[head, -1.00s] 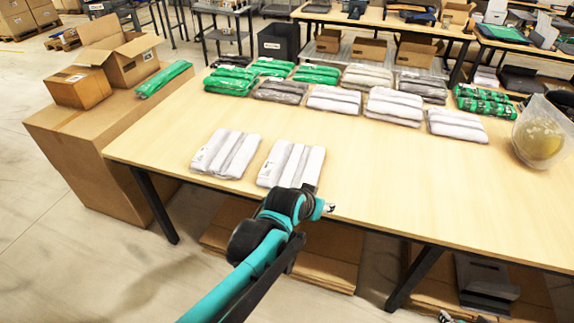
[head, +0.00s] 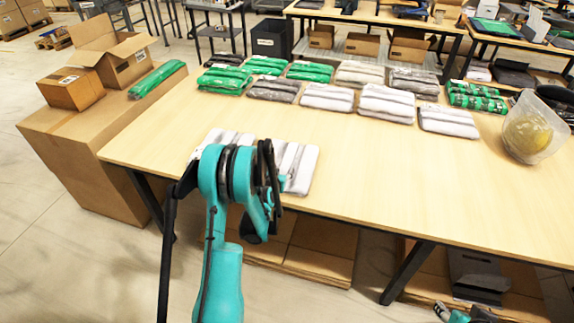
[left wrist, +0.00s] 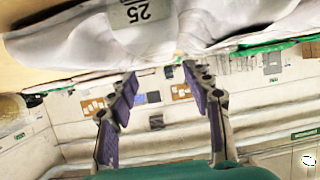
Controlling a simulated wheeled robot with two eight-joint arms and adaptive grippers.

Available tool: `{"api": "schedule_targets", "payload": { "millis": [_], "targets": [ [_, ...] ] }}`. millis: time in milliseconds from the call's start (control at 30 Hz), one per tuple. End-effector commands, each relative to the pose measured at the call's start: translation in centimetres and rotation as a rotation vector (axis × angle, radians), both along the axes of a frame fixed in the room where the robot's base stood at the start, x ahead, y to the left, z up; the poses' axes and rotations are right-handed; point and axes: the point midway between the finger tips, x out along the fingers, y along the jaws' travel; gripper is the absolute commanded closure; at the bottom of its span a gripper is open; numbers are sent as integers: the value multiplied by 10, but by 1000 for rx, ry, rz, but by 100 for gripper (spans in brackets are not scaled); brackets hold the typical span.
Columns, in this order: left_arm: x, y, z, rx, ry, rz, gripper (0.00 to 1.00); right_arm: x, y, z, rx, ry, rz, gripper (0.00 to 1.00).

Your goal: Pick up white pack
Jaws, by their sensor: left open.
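Two white packs lie side by side near the front edge of the table. The right white pack (head: 304,164) shows its right part. The left white pack (head: 217,136) shows only its top; my left arm hides the rest. My left gripper (head: 268,190) is at these packs in the head view, its fingertips largely hidden behind my wrist. In the left wrist view its two fingers (left wrist: 160,74) are spread with nothing between them. A white pack with a grey "25" label (left wrist: 141,12) fills the top of that view, just beyond the fingertips.
Behind stand rows of green packs (head: 310,71), grey packs (head: 273,89) and more white packs (head: 388,103). A clear bag with a yellow ball (head: 528,135) is at right. Cardboard boxes (head: 72,90) stand at left. The table's (head: 400,185) front right is bare.

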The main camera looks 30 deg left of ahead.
Motion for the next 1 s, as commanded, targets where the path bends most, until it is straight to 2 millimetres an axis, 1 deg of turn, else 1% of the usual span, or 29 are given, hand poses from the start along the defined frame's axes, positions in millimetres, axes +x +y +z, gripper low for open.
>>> {"api": "schedule_targets", "payload": {
  "millis": [167,300,400,500,733,767,800,867,900,933,1000],
  "targets": [
    [20,6,-10,0,1,-1,50,0,0,-10,0,0,0,60],
    [39,14,-19,0,1,-1,50,0,0,-21,0,0,0,60],
    [51,17,-23,0,1,-1,50,0,0,-24,0,0,0,60],
    [57,19,-25,0,1,-1,50,0,0,-26,0,0,0,60],
    [58,19,-24,0,1,-1,50,0,0,-25,0,0,0,60],
    [58,19,-24,0,1,-1,58,0,0,-25,0,0,0,60],
    [58,19,-24,0,1,-1,68,0,0,-25,0,0,0,60],
    [58,19,-24,0,1,-1,84,0,0,-25,0,0,0,60],
    [58,19,-24,0,1,-1,95,0,0,-25,0,0,0,60],
    [58,19,-24,0,1,-1,100,0,0,-25,0,0,0,60],
    [58,19,-24,0,1,-1,100,0,0,-25,0,0,0,60]
  ]
}}
